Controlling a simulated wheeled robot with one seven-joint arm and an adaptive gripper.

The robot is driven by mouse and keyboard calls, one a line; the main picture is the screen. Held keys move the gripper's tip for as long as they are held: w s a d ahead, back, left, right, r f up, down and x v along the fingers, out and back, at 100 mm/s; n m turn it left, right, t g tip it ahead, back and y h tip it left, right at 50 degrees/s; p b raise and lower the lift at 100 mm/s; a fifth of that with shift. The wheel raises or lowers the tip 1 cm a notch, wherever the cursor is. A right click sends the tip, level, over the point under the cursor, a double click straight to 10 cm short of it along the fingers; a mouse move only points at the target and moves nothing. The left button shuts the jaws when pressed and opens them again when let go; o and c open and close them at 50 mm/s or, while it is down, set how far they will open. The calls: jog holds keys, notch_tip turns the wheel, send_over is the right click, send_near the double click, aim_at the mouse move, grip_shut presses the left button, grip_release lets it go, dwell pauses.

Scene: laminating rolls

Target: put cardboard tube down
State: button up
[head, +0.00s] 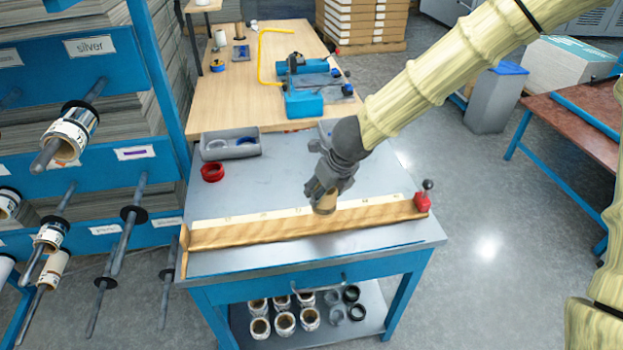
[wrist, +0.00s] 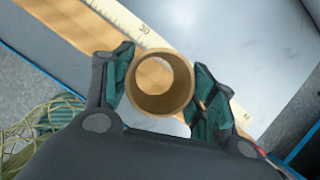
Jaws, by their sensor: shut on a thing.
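My gripper (head: 325,188) is shut on a short brown cardboard tube (head: 326,204), with one finger on each side of it. In the wrist view the tube (wrist: 163,104) shows its round open end between the two green-padded fingers. The tube is over the wooden measuring board (head: 260,233), right of its middle, on the grey workbench top (head: 300,159). I cannot tell whether the tube's lower end touches the board.
A red stop with a black knob (head: 422,202) is at the board's right end. A red ring (head: 212,172) and a grey bin (head: 231,145) sit at the back left. Several rolls (head: 285,322) stand on the lower shelf. Bare bench lies behind the board.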

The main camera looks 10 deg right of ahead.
jog(key=shift+w+d+f+p, duration=0.8)
jog(key=shift+w+d+p, duration=0.3)
jog(key=shift+w+d, duration=0.75)
jog(key=shift+w+d+f+p, duration=0.85)
jog(key=shift+w+d+p, duration=0.5)
jog(key=shift+w, duration=0.75)
jog(key=shift+w+d+f+p, duration=0.8)
jog(key=shift+w+d+p, duration=0.1)
jog(key=shift+w+d, duration=1)
jog(key=shift+a, duration=0.1)
jog(key=shift+w+f, duration=0.1)
jog(key=shift+f, duration=0.1)
jog(key=o, duration=1)
jog(key=shift+c, duration=0.2)
jog(key=shift+r, duration=0.1)
jog(key=v, duration=1.2)
jog(key=shift+r, duration=0.1)
